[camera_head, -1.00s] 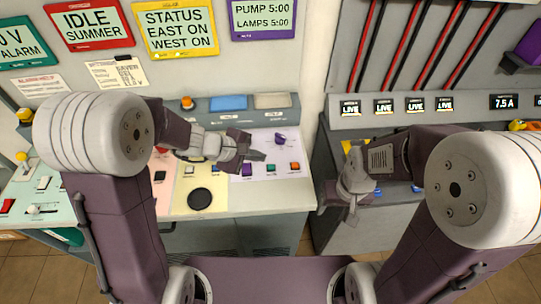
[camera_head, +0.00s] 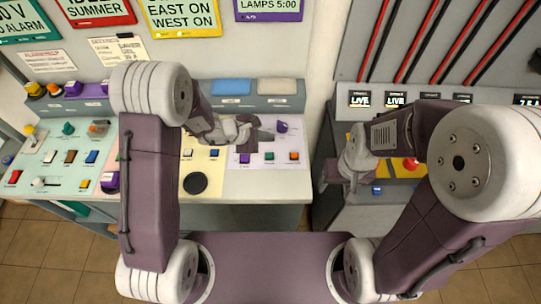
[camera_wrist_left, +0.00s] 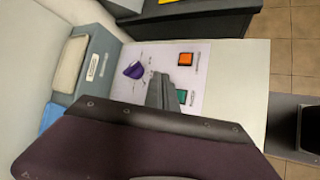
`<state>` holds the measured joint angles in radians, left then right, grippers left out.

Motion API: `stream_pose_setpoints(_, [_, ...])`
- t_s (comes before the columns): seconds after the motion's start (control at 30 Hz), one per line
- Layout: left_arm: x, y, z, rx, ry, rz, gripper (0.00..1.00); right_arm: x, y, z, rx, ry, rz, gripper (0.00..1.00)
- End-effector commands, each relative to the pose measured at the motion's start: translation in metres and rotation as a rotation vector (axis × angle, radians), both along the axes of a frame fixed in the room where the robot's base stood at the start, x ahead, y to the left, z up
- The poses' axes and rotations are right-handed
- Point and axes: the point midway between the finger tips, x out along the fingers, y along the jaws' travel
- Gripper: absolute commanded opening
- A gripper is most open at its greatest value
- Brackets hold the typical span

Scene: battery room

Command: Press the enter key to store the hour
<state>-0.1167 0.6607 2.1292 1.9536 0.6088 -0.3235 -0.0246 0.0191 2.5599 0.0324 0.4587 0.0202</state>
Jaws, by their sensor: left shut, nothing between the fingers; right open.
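The lilac key panel (camera_head: 240,130) lies on the desk in the head view. It carries a purple knob (camera_head: 282,126) and a row of small keys: purple (camera_head: 245,158), green (camera_head: 269,156) and orange (camera_head: 294,155). Their labels are too small to read, so I cannot tell which is enter. My left gripper (camera_head: 264,136) is shut and empty over the panel, behind the key row. In the left wrist view its fingers (camera_wrist_left: 160,92) show between the knob (camera_wrist_left: 134,70) and the green key (camera_wrist_left: 181,97); contact cannot be told. My right gripper (camera_head: 338,172) is open and empty.
A purple display (camera_head: 268,8) reading "LAMPS 5:00" hangs above, its top cut off. A round black knob (camera_head: 195,183) and several switches lie left of the panel. A gap separates this desk from the right cabinet (camera_head: 345,210), which has a red button (camera_head: 411,163).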

Motion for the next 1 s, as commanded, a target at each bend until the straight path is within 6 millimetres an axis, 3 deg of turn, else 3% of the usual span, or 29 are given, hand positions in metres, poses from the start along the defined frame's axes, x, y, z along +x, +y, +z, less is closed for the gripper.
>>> stream_pose_setpoints(0.1, [0.000, 0.000, -0.024, 0.001, 0.001, 0.001, 0.00, 0.000, 0.000, -0.016, 0.000, 0.000, 0.000, 0.63])
stream_pose_setpoints(0.4, [0.000, 0.000, -0.063, 0.001, -0.001, 0.001, 0.00, 0.000, 0.000, -0.047, 0.000, 0.000, 0.000, 0.63])
stream_pose_setpoints(0.6, [0.000, 0.001, -0.070, 0.001, -0.001, 0.001, 0.00, 0.000, 0.000, -0.057, 0.000, 0.000, 0.000, 0.63])
stream_pose_setpoints(1.0, [0.000, 0.001, -0.070, 0.001, 0.000, 0.001, 0.00, 0.000, 0.000, -0.056, 0.000, 0.000, 0.000, 0.63])
